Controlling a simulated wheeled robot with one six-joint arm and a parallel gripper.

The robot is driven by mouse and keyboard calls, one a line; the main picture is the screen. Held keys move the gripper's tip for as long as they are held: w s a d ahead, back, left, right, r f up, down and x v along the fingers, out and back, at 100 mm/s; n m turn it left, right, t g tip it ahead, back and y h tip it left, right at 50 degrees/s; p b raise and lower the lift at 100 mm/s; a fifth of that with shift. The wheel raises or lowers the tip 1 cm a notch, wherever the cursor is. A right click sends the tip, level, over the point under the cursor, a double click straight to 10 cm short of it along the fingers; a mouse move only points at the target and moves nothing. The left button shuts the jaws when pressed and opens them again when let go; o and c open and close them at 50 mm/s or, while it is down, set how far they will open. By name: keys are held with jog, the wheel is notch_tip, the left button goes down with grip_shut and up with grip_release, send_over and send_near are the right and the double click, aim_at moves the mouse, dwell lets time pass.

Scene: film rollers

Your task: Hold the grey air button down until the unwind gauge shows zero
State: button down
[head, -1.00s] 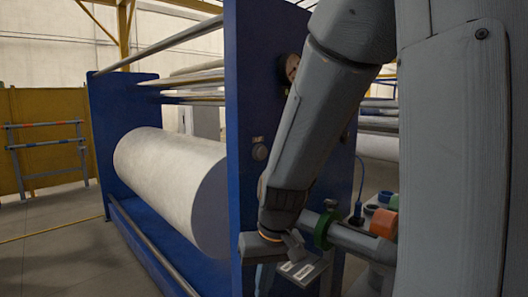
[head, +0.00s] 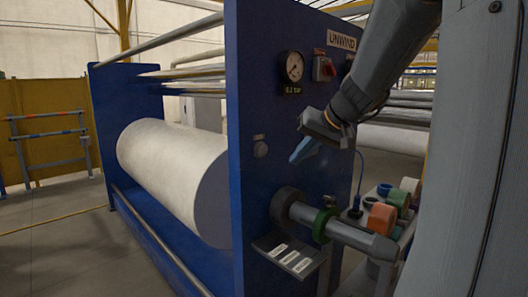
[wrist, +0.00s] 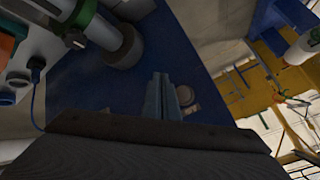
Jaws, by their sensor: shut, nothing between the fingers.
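The grey air button (head: 261,149) is a small round knob on the blue side panel (head: 255,85), with a small plate just above it.
A red switch (head: 325,68) sits right of the gauge under an UNWIND sign (head: 341,40). Below my gripper, a shaft with a green ring (head: 323,225) juts from the panel above a small labelled shelf (head: 290,254). A large white roll (head: 172,175) lies to the left.

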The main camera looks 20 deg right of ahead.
jog(key=shift+w+a, duration=0.1)
jog(key=p, duration=0.2)
send_near(265, 155)
jog(key=shift+w+a+f, duration=0.1)
jog(key=shift+w+f, duration=0.3)
jog(key=shift+f, duration=0.3)
jog(key=shift+w+a+f, duration=0.1)
jog(key=shift+w+f, duration=0.3)
jog(key=shift+f, duration=0.35)
jog(key=shift+w+a+f, duration=0.1)
jog(key=shift+w+f, duration=0.3)
jog(key=shift+f, duration=0.3)
jog(key=shift+w, duration=0.1)
jog(key=shift+w+a, duration=0.1)
jog(key=shift+w, duration=0.2)
jog(key=shift+w+a, duration=0.15)
jog(key=shift+w, duration=0.35)
dwell(4.3)
